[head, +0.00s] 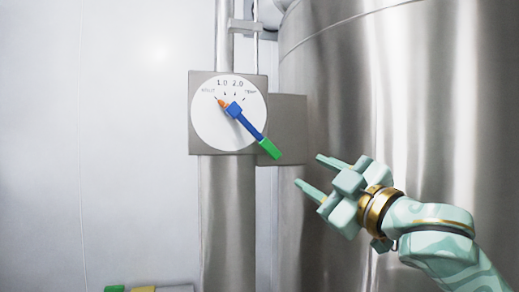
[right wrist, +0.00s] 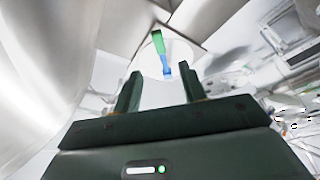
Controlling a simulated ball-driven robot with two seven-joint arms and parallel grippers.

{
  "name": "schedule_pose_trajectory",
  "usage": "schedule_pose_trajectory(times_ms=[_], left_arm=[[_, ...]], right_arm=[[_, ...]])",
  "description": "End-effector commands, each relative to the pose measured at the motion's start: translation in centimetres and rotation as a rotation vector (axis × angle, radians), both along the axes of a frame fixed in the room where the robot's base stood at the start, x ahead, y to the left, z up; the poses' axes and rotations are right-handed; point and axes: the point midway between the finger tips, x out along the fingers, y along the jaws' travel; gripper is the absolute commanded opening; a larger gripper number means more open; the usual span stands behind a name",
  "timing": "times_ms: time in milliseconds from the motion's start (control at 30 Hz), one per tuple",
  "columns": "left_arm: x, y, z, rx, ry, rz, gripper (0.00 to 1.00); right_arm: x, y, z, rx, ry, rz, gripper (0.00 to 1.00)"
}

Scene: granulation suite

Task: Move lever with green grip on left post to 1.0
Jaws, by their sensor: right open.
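The lever is a blue bar (head: 248,124) with a green grip (head: 269,148) at its lower right end. It turns on a white round dial (head: 208,125) on a grey plate on the left post (head: 228,220). Its orange pointer tip (head: 222,103) points up and left, toward the leftmost mark, left of the 1.0 mark. My right gripper (head: 309,170) is open and empty, to the right of and slightly below the grip, apart from it. In the right wrist view the green grip (right wrist: 157,38) shows beyond the open fingers (right wrist: 160,75). My left gripper is not in view.
A large shiny steel vessel (head: 410,100) stands behind my right arm on the right. A grey plate (head: 288,125) sits right of the dial, behind the grip. Green (head: 114,289) and yellow (head: 143,289) pieces show at the bottom edge. The space left of the post looks clear.

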Motion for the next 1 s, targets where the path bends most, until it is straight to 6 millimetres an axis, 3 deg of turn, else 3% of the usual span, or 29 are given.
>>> schedule_pose_trajectory(times_ms=[300,600,800,1000], left_arm=[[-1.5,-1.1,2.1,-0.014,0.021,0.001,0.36],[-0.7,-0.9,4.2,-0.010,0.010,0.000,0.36],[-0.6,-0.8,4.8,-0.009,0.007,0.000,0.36],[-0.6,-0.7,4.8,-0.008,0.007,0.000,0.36]], right_arm=[[5.4,3.8,2.3,0.002,0.002,0.001,0.42],[10.7,7.5,4.0,0.000,0.001,0.001,0.42],[12.3,8.4,4.2,-0.001,0.001,0.001,0.42],[12.5,8.6,4.2,-0.001,0.000,0.000,0.42]])
